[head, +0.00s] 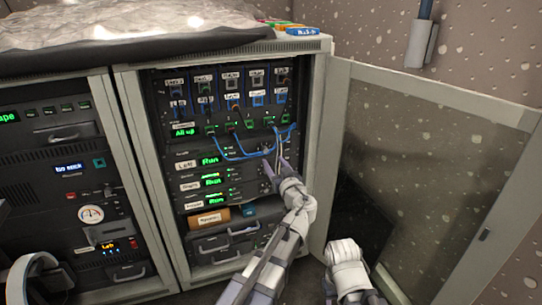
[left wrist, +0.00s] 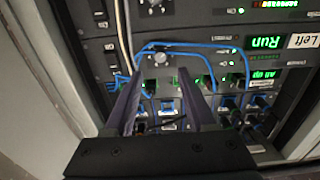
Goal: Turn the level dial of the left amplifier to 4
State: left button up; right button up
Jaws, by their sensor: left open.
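The left amplifier (head: 186,164) is a black rack unit with a "Left" label and a green "Run" display. In the left wrist view it appears upside down, with its display (left wrist: 268,42) at the right. A small grey round dial (left wrist: 163,57) on its panel lies just ahead of the fingertips; its setting is too small to read. My left gripper (head: 272,154) is open in front of the panel's right part. In the left wrist view its two purple fingers (left wrist: 159,73) point at the dial, one on either side, with no grip visible. The fingers largely hide the dial in the head view.
Blue cables (head: 228,157) loop beside the fingers, below the "All up" unit (head: 184,130). Two similar amplifiers sit below the left one. An open glass door (head: 420,150) stands right of my arm. Another rack (head: 60,150) stands at the left.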

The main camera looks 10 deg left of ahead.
aim_at(266, 151)
pick_arm(q)
jog(key=x, duration=0.7)
grip_shut()
dwell(0.4)
